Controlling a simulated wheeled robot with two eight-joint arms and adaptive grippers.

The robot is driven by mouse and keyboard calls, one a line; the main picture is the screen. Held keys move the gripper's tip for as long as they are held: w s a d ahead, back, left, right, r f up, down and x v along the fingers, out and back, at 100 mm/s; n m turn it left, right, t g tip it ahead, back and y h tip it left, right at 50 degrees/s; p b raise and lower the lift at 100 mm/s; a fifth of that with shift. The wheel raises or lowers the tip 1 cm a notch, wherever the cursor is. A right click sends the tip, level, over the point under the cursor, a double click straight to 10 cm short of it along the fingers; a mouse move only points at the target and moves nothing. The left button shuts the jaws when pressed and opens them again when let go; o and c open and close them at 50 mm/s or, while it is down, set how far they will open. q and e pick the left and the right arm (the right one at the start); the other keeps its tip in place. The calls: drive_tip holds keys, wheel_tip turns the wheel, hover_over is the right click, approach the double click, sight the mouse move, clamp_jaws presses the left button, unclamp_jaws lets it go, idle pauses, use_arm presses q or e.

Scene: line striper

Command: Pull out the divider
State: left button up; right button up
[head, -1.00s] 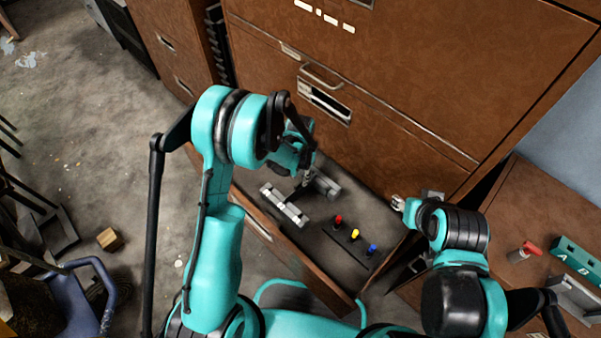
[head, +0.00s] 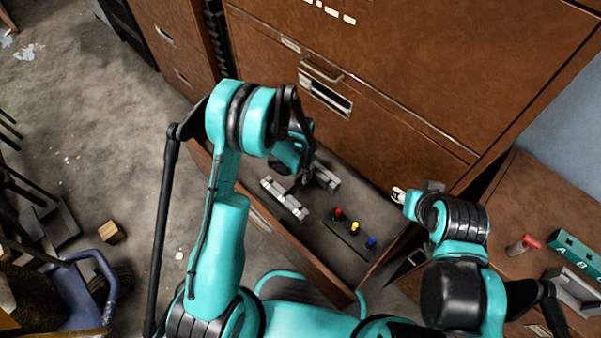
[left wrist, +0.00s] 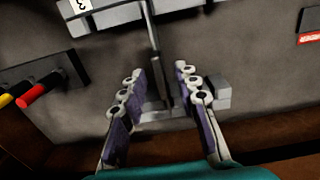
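The open drawer (head: 335,275) holds two grey bars, one on the left (head: 284,199) and one farther back (head: 326,176). My left gripper (head: 303,181) is low over the drawer between these bars. In the left wrist view my left gripper (left wrist: 157,84) is open, its fingers on either side of a thin upright grey piece (left wrist: 155,50), which looks like the divider. I cannot tell whether they touch it. In the head view my gripper mostly hides this piece. My right gripper (head: 399,195) is at the drawer's right side; its fingers are too small to read.
A dark rack (head: 352,240) with red, yellow and blue pegs stands in the drawer right of my left gripper. The brown cabinet front (head: 400,80) rises behind. A side cabinet at right carries a red-ended cylinder (head: 523,245) and a teal lettered block (head: 578,258).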

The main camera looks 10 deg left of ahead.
use_arm(q)
drive_tip(key=shift+c, duration=0.4)
clamp_jaws()
drive_tip(key=shift+r+p, duration=0.3)
drive_tip(key=shift+r, duration=0.4)
drive_tip(key=shift+r+p, duration=2.1)
drive_tip(key=shift+r, duration=1.45)
